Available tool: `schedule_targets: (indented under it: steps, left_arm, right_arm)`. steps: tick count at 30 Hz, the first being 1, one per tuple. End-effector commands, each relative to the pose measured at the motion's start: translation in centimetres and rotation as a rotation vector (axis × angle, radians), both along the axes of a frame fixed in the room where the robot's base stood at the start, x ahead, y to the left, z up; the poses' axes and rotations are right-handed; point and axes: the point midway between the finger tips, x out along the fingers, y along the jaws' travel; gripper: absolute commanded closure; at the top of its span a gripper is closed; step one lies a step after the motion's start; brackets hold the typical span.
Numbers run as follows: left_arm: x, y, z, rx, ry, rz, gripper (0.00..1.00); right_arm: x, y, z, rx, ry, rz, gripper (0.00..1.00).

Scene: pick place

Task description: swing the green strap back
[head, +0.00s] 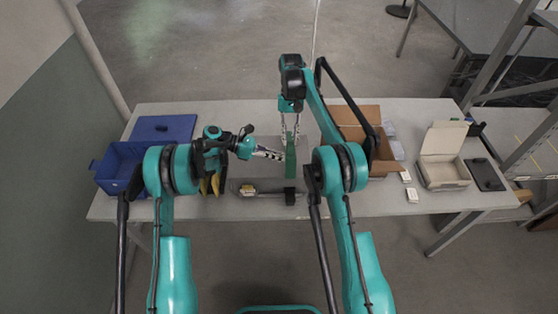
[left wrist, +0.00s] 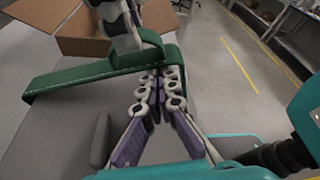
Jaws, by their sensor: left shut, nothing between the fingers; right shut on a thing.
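The green strap (head: 291,160) hangs down in the middle of the table in the head view. In the left wrist view the strap (left wrist: 85,74) runs across the upper left as a flat band with a loop at its right end. My right gripper (head: 290,132) is shut on the strap's upper end; its fingers also show in the left wrist view (left wrist: 122,30). My left gripper (head: 282,156) is shut and empty, pointing right at the strap. Its fingertips (left wrist: 158,76) are close to the strap's loop; I cannot tell whether they touch.
A grey tray (head: 243,194) lies in front of the strap. A blue bin (head: 122,160) and blue lid stand at the left. A brown cardboard box (head: 384,152) and an open pale box (head: 444,172) stand at the right, with small white items between them.

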Motion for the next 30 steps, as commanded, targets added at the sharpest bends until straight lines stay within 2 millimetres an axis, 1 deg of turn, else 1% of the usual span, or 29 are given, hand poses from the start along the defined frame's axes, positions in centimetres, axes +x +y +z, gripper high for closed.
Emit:
schedule_targets:
  steps: [8, 15, 21, 22, 24, 30]
  left_arm:
    - [0.0, 0.0, 0.1, 0.000, 0.000, 0.000, 1.00]
    - [1.1, 0.0, 2.0, -0.005, -0.002, 0.004, 1.00]
    - [1.2, 0.1, 2.1, -0.006, -0.003, 0.007, 1.00]
    - [1.2, 0.1, 2.1, -0.007, -0.003, 0.007, 1.00]
    - [1.2, 0.1, 2.1, -0.005, -0.002, 0.007, 1.00]
    - [1.1, 0.1, 1.9, -0.003, -0.001, 0.003, 1.00]
  right_arm:
    - [0.0, 0.0, 0.0, 0.000, 0.000, 0.000, 1.00]
    - [0.0, 0.0, -0.1, 0.000, 0.001, 0.000, 1.00]
    - [-0.1, 0.0, -0.3, -0.001, 0.003, 0.001, 1.00]
    - [-0.1, 0.0, -0.3, -0.001, 0.003, 0.001, 0.75]
    - [0.0, 0.1, -0.2, -0.001, 0.002, 0.001, 0.59]
    - [0.0, 0.0, -0.1, 0.000, 0.001, 0.001, 0.59]
